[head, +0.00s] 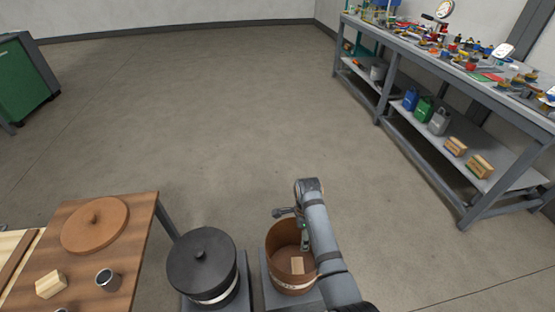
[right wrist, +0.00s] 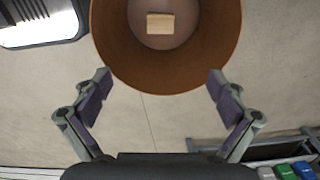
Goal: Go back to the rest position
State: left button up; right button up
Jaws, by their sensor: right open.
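My right arm reaches in from the lower right of the head view, and its gripper (head: 304,240) is over the brown open pot (head: 272,246). In the right wrist view the right gripper (right wrist: 159,77) is open, with its two fingers spread apart and nothing between them. The brown pot (right wrist: 120,55) lies just beyond the fingertips there. My left gripper is not in view.
A black lidded pot (head: 203,262) stands left of the brown pot. A wooden table (head: 130,225) at lower left holds a round lid (head: 95,225), a block (head: 50,284) and a metal cup (head: 108,281). A grey workbench (head: 425,62) stands at right. The middle floor is clear.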

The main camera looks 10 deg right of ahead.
jog(key=s+d+n+t, duration=0.1)
jog(key=s+d+n, duration=0.7)
jog(key=s, duration=0.1)
jog(key=s+d+r+n+t+h, duration=0.1)
jog(key=s+d+r+n+t, duration=0.15)
jog(key=s+r+n, duration=0.7)
jog(key=s+d+f+n+g+p, duration=0.1)
jog(key=s+f+p, duration=0.15)
jog(key=f, duration=0.95)
jog(key=s+d+f+n+p, duration=0.1)
jog(key=f+p, duration=0.2)
jog(key=f, duration=0.8)
jog(key=s+f+p, duration=0.1)
jog(key=s+f, duration=0.5)
jog(key=s, duration=0.3)
jog(key=s+f+g+p, duration=0.1)
jog(key=s+f+p, duration=0.1)
jog(key=s+f, duration=0.4)
jog(key=s, duration=0.3)
jog(key=shift+s+d+f, duration=0.2)
jog(key=shift+d+f, duration=0.15)
jog(key=shift+d, duration=0.05)
